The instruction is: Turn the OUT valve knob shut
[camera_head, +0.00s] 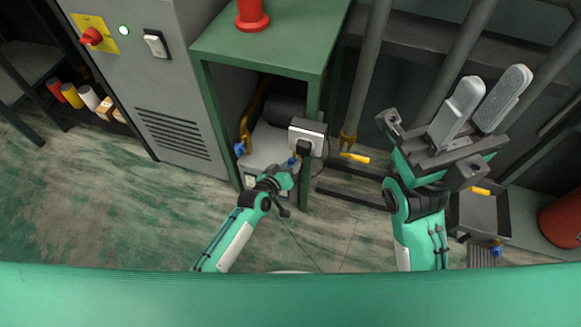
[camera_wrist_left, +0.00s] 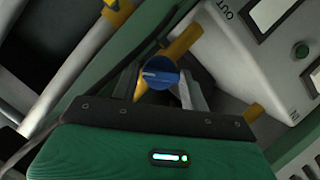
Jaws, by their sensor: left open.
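The blue OUT valve knob (camera_wrist_left: 160,72) sits on a yellow pipe in the left wrist view, with a white line across its face. It is between the two fingers of my open left gripper (camera_wrist_left: 158,88); I cannot tell if they touch it. "OUT" is printed on the white unit (camera_wrist_left: 235,50) beside it. In the head view, my left gripper (camera_head: 292,170) is low by the green stand, and a blue knob (camera_head: 292,162) shows at its tip. My right gripper (camera_head: 492,90) is raised at the right, its two fingers apart and empty.
A green stand (camera_head: 270,50) holds a red object (camera_head: 252,14) above the unit. Another blue knob (camera_head: 239,149) is on the unit's left. A grey cabinet (camera_head: 165,90) with a red switch stands left. Grey pipes with yellow handles (camera_head: 355,157) stand right. The floor in front is clear.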

